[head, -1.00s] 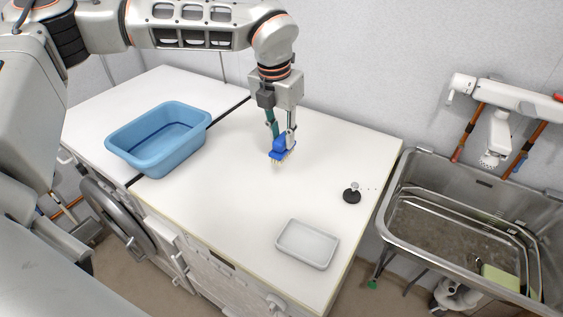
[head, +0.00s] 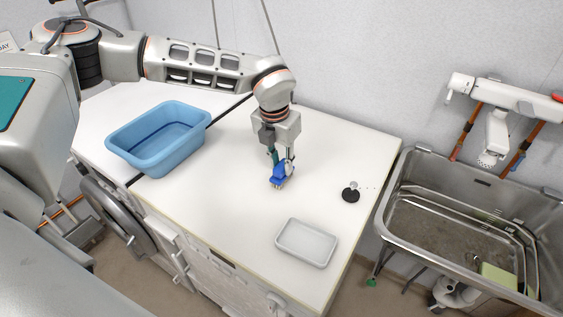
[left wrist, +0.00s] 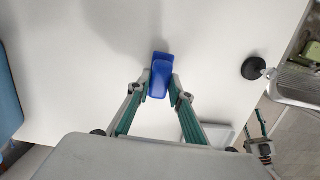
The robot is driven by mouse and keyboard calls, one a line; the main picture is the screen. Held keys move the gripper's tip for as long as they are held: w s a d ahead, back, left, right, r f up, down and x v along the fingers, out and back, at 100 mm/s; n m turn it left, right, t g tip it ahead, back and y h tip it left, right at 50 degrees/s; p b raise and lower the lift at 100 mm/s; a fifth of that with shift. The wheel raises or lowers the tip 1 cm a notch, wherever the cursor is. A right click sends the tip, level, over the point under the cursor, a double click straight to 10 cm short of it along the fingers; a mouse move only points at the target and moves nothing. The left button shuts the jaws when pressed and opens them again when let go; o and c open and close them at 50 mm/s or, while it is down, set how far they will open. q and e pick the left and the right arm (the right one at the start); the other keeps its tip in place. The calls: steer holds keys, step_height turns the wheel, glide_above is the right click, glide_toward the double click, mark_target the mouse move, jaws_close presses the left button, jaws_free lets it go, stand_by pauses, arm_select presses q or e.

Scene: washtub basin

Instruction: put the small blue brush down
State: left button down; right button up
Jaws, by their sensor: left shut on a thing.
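The small blue brush (head: 279,174) is held bristles down in my left gripper (head: 281,160), over the middle of the white worktop (head: 225,190). The bristles are at or close to the surface; I cannot tell whether they touch. In the left wrist view the blue brush (left wrist: 160,76) sits between the two green-and-grey fingertips (left wrist: 161,84), which are shut on it.
A blue basin (head: 157,165) stands on the worktop to the left. A pale tray (head: 306,243) lies at the front right, and a black plug (head: 350,194) lies to the right of the brush. A steel sink (head: 440,225) is beyond the worktop's right edge.

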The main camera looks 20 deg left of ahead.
arm_select(q)
steer(key=shift+f, duration=0.15)
steer(key=c, duration=2)
jaws_free()
steer(key=shift+o, duration=0.9)
